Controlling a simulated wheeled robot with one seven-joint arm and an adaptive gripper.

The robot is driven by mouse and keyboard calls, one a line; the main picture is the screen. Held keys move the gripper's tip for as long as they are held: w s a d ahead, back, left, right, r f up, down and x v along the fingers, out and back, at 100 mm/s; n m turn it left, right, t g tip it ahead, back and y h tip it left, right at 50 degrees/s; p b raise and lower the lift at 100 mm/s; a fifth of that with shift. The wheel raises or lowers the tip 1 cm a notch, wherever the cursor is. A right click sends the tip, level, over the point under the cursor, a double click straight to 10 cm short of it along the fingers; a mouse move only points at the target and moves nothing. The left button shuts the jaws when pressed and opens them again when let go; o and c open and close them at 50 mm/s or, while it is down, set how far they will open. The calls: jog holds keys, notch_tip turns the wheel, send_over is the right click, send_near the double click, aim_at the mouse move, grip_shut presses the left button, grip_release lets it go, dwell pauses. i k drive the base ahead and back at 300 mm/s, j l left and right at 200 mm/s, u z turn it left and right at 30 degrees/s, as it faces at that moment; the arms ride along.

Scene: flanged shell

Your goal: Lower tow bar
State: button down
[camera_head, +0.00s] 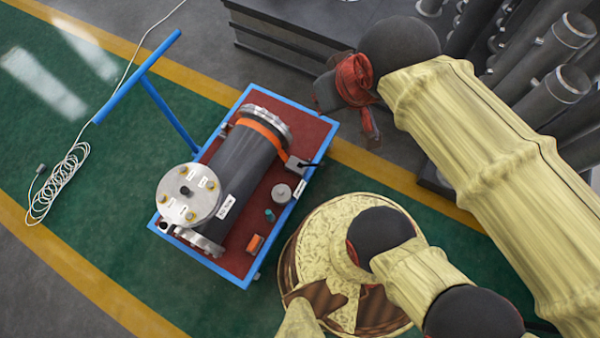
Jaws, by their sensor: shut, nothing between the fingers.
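The blue tow bar (170,113) is a T-shaped handle at the upper left of the cart. Its shaft rises from the cart's left edge, and its crossbar (120,90) stands away from the cart over the floor. It looks raised, but its exact angle is hard to judge from above. The cart (186,265) has a blue frame and a red deck. My gripper (371,132) is at upper right, beyond the cart's right edge, well apart from the tow bar. It is shut and empty; its fingers are small and partly covered by red wrist parts.
A dark flanged cylinder (247,172) lies on the cart, with a round metal flange plate (190,195) and small parts beside it. A coiled white cable (60,185) lies on the floor at left. Grey pipes (555,90) and a dark block (290,45) stand at upper right.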

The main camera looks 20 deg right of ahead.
aim_at(140, 75)
jog(key=k+j+u, duration=0.1)
jog(key=k+j, duration=1.15)
jog(key=j, duration=0.75)
jog(key=i+j+u, duration=0.1)
jog(key=j, duration=0.5)
jog(key=i+j, duration=0.1)
jog(key=j, duration=0.55)
jog(key=i+j, duration=0.35)
jog(key=i, duration=0.15)
jog(key=i+j+u, duration=0.1)
jog(key=i+j, duration=0.25)
jog(key=i, duration=0.15)
jog(key=i+j, duration=0.3)
jog(key=i, duration=0.25)
jog(key=i+l, duration=0.35)
jog(key=u, duration=0.05)
